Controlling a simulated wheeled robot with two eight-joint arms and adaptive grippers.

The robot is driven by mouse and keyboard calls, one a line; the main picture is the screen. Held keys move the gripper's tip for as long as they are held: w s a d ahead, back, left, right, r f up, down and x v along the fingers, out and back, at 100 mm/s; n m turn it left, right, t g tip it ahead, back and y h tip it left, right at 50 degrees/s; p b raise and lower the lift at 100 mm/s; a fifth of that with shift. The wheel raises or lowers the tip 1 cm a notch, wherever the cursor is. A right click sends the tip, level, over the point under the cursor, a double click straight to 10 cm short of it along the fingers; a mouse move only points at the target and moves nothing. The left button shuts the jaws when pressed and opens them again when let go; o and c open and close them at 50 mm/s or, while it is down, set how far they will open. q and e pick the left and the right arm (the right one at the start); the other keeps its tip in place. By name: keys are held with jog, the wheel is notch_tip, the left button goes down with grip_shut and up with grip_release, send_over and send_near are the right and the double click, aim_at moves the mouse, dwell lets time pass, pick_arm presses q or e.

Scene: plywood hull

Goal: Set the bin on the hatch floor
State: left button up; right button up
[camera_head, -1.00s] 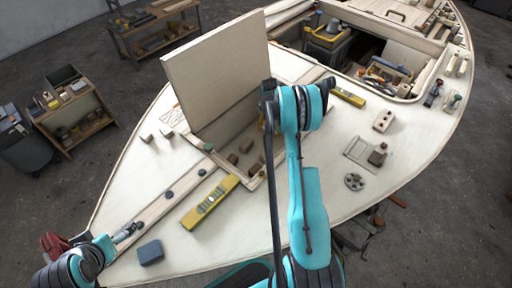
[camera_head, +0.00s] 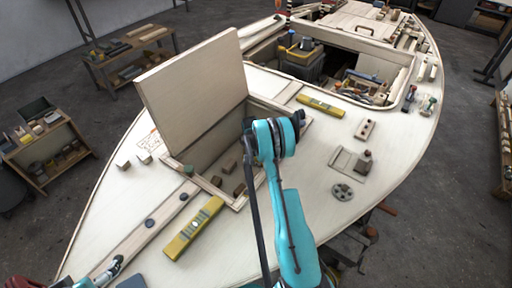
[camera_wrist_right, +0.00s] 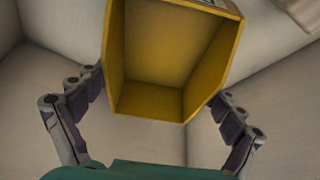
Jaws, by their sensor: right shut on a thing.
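The yellow bin (camera_wrist_right: 172,60) fills the middle of the right wrist view, its open side facing the camera and its inside empty. My right gripper (camera_wrist_right: 157,88) has a finger at each side of it and is shut on it. Pale plywood panels (camera_wrist_right: 140,138) meet in corners around the bin; I cannot tell whether it touches the floor. In the head view my right arm reaches over the hatch (camera_head: 240,203) and hides the bin and the gripper. The hatch lid (camera_head: 195,98) stands upright. My left gripper (camera_head: 110,268) is at the bottom left; its jaws are too small to read.
A yellow level (camera_head: 194,228) lies on the deck near the hatch, and another yellow level (camera_head: 320,106) lies beyond it. Several small blocks sit around the hatch. A larger opening (camera_head: 345,62) behind holds a grey bin and tools. A round disc (camera_head: 342,192) lies at right.

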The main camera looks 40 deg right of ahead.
jog(key=o, duration=0.9)
jog(key=shift+f, duration=0.15)
jog(key=shift+c, duration=0.2)
